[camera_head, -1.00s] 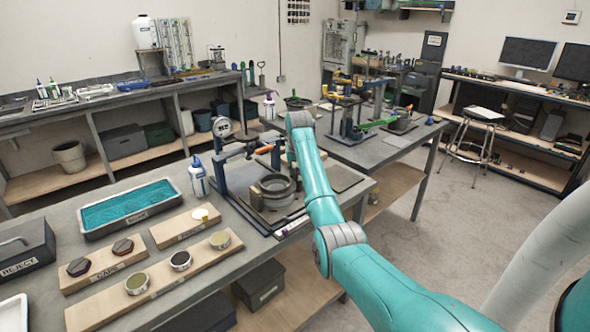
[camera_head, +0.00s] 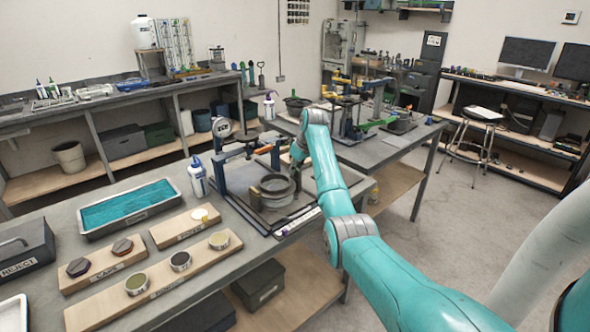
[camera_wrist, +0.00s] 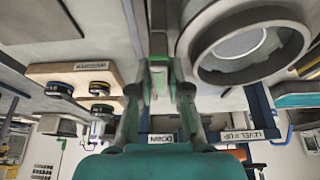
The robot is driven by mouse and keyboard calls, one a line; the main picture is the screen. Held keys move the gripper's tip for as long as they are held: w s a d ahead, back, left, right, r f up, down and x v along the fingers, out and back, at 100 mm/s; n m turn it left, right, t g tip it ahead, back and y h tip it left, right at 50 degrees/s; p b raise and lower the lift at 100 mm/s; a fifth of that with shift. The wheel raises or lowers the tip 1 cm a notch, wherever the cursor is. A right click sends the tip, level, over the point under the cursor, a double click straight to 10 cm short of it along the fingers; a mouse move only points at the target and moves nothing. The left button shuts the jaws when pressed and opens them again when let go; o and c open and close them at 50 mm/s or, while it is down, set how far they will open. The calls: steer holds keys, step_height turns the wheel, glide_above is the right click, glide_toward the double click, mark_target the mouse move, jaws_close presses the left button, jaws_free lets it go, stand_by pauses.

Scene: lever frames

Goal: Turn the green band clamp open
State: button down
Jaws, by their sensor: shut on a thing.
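In the wrist view, my gripper (camera_wrist: 160,92) has its two dark fingers closed around a narrow green piece (camera_wrist: 158,62), which I take to be the green band clamp's lever. A grey bar runs up from it, beside a large grey ring (camera_wrist: 250,42). In the head view, my gripper (camera_head: 297,160) is low at the right of the round grey pot (camera_head: 274,188) on the near bench, mostly covered by my arm. The clamp itself cannot be made out there, so how far it is turned cannot be told.
A blue frame with an orange-tipped bar (camera_head: 263,150) stands behind the pot. Another bench (camera_head: 395,142) with fixtures stands behind my arm.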

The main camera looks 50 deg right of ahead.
stand_by(0.3)
steer(key=c, duration=1.1)
jaws_free()
steer(key=v, duration=1.2)
steer(key=shift+s, duration=0.1)
steer(key=shift+s+f, duration=0.1)
